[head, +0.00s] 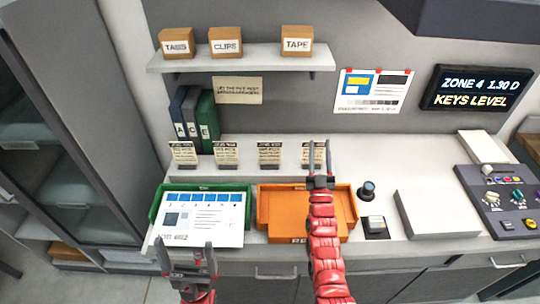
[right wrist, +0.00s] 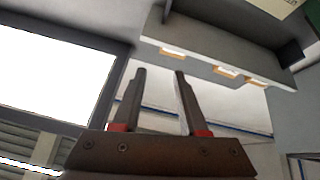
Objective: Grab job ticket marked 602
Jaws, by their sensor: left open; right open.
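A white job ticket (head: 205,217) with a blue strip and small printed blocks lies on the green tray (head: 246,192) at the left of the counter. Small print at its lower left appears to read 602. My left gripper (head: 187,246) is open and empty, just in front of the ticket's near edge, with its fingertips close to that edge. I cannot tell whether they touch it. My right gripper (head: 319,148) is open, upright above the back of the orange tray (head: 275,213). In the right wrist view the two fingers (right wrist: 160,73) are apart with nothing between them.
Several small cards, one a printed card (head: 270,154), stand on the ledge behind the trays. A black knob (head: 367,190), a white block (head: 430,214) and a control panel (head: 500,199) are to the right. A shelf (head: 240,59) with boxes hangs above.

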